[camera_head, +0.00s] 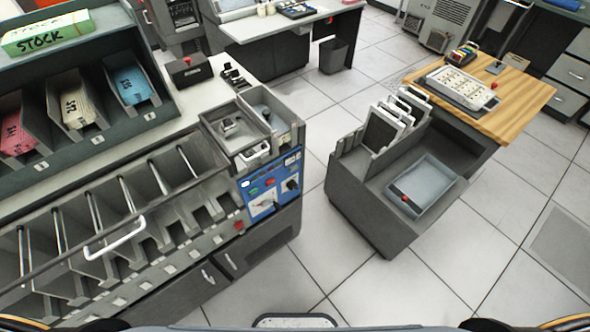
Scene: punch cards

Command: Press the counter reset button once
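I cannot tell for sure which button is the counter reset button. A small red button (239,226) sits at the machine's front right corner, left of the panel. A black box with a red button (187,61) stands on the back of the white counter. Any labels by these are too small to read. Neither of my grippers shows; only parts of my own body show along the bottom edge.
A card rack (75,95) with pink, cream and blue cards stands at the upper left. A grey cart (375,205) with a tray (430,187) stands right of the machine, beside a wooden-topped table (525,93). Tiled floor (310,255) is clear between machine and cart.

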